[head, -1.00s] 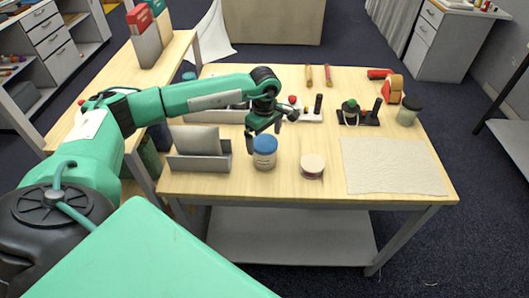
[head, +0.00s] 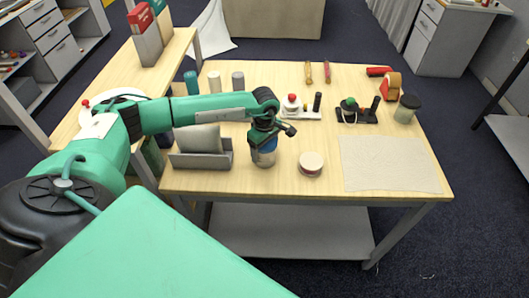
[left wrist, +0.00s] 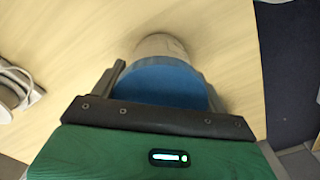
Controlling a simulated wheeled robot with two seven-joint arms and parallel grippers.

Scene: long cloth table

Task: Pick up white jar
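A white jar (head: 263,159) with a blue lid stands upright near the front of the table, right of a grey holder. My left gripper (head: 264,142) is over its top in the head view and covers part of the lid. In the left wrist view the blue lid (left wrist: 160,84) lies between the two spread fingers of my left gripper (left wrist: 166,82), one on each side. The pale jar body (left wrist: 160,44) shows beyond the lid. I cannot tell whether the fingers touch the lid. My right gripper is not in view.
A low jar with a cream lid (head: 311,163) stands close on the right. The grey holder (head: 203,159) with a pale panel is close on the left. A pale cloth (head: 390,164) lies at the right. A dark-lidded jar (head: 406,109) and several small items stand farther back.

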